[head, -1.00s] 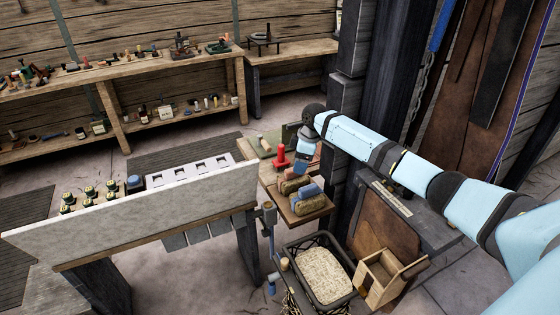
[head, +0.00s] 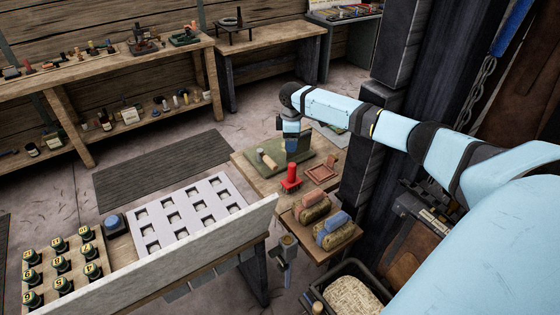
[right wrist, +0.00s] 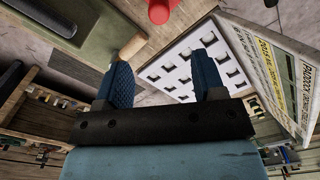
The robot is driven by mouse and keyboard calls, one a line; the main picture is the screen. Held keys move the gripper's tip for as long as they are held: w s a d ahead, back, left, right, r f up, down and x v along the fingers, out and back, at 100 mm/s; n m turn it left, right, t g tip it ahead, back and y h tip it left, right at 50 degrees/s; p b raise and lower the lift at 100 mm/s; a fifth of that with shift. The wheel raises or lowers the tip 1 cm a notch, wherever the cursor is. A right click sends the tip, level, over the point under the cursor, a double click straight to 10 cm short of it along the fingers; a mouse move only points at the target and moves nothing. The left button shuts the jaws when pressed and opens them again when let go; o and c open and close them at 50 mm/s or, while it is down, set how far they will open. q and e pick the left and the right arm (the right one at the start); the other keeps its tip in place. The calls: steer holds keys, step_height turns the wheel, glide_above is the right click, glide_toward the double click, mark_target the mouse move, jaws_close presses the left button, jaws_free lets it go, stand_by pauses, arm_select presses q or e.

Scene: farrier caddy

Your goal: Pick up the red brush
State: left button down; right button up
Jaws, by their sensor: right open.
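The red brush (head: 310,208), with a reddish back and tan bristles, lies on a small wooden shelf (head: 312,244) in the head view. A similar blue-backed brush (head: 334,231) lies just to its right and nearer. My right gripper (head: 294,152) hangs above the green mat, beyond and above the brushes and apart from them. In the right wrist view its two blue fingers (right wrist: 165,78) are spread with nothing between them. The red brush cannot be made out there. My left gripper is not in view.
An upright red object (head: 291,178) stands between the gripper and the brushes. A green mat (head: 272,172) with a wooden-handled tool lies behind it. A white slotted tray (head: 183,217) and a pale board are at left, a dark crate (head: 345,290) below right.

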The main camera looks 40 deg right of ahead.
mark_target(292, 164)
steer(key=shift+s+f, duration=0.35)
steer(key=shift+f, duration=0.2)
steer(key=shift+s+f, duration=0.3)
steer(key=shift+f, duration=0.2)
steer(key=f+b, duration=0.1)
steer(key=f, duration=0.1)
steer(key=f+b, duration=0.3)
steer(key=shift+w+f, duration=0.25)
steer(key=shift+f, duration=0.1)
steer(key=shift+f+b, duration=0.25)
steer(key=shift+b, duration=0.05)
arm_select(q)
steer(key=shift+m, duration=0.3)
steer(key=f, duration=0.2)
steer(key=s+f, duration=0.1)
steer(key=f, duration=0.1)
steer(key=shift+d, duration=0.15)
